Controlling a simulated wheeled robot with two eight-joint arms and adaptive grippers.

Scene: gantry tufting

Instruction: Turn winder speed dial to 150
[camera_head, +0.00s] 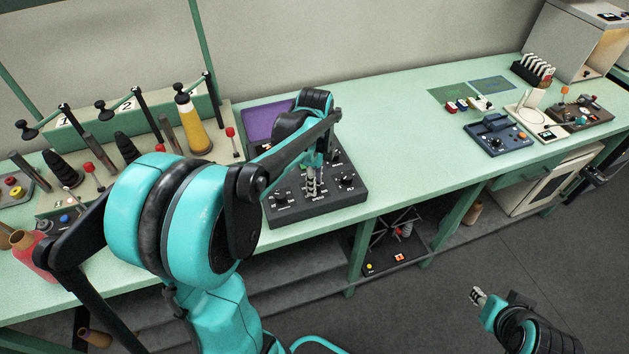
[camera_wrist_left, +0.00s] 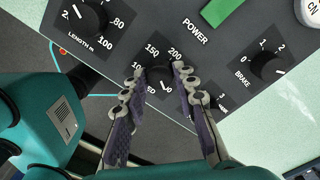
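The dark winder panel (camera_head: 335,203) lies on the green bench, with several black dials. In the left wrist view the speed dial (camera_wrist_left: 160,78) sits between labels that include 150 and 200. Its pointer is hard to read, and part of its scale is hidden behind my fingers. My left gripper (camera_head: 312,190) reaches down onto the panel's front row. In the wrist view its fingertips (camera_wrist_left: 159,72) flank the speed dial closely on both sides and appear shut on it. My right gripper (camera_head: 478,297) hangs low over the floor at the right, away from the bench; its finger opening is unclear.
The length dial (camera_wrist_left: 88,17) and brake dial (camera_wrist_left: 268,65) are either side of the speed dial. A small switch (camera_wrist_left: 222,101) is close to the right finger. Yarn cones (camera_head: 193,125) and posts stand left. A blue device (camera_head: 498,135) stands right; the bench between is clear.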

